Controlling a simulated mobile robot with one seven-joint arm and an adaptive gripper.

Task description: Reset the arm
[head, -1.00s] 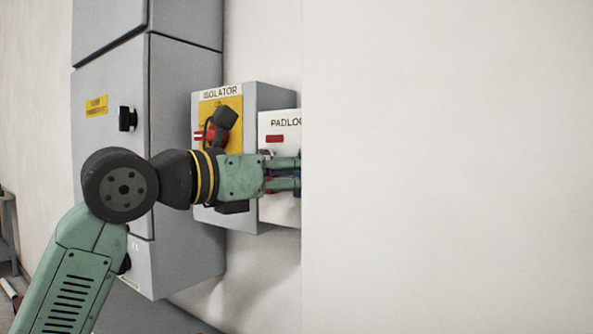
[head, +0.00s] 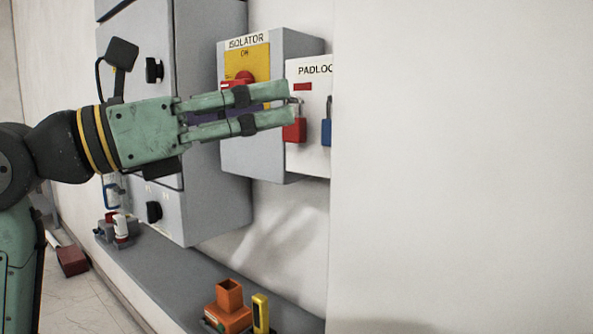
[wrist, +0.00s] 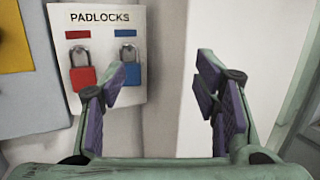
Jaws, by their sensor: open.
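My gripper (head: 290,103) stretches to the right across the head view, in front of the isolator box (head: 262,150). Its two green fingers are apart with nothing between them; the wrist view also shows them open (wrist: 163,75). The finger ends overlap the white padlock board (head: 310,85) in the head view. A red padlock (head: 293,130) and a blue padlock (head: 326,132) hang on that board; the wrist view shows the red padlock (wrist: 83,79) and the blue padlock (wrist: 130,73) beyond the left finger. The isolator's red handle (head: 240,78) is partly hidden by a finger.
A grey cabinet (head: 205,130) with black knobs stands behind my gripper. Below, a grey ledge (head: 190,280) carries an orange item (head: 228,310), a yellow item (head: 260,312) and small devices at the left. A plain pale wall (head: 460,150) fills the right side.

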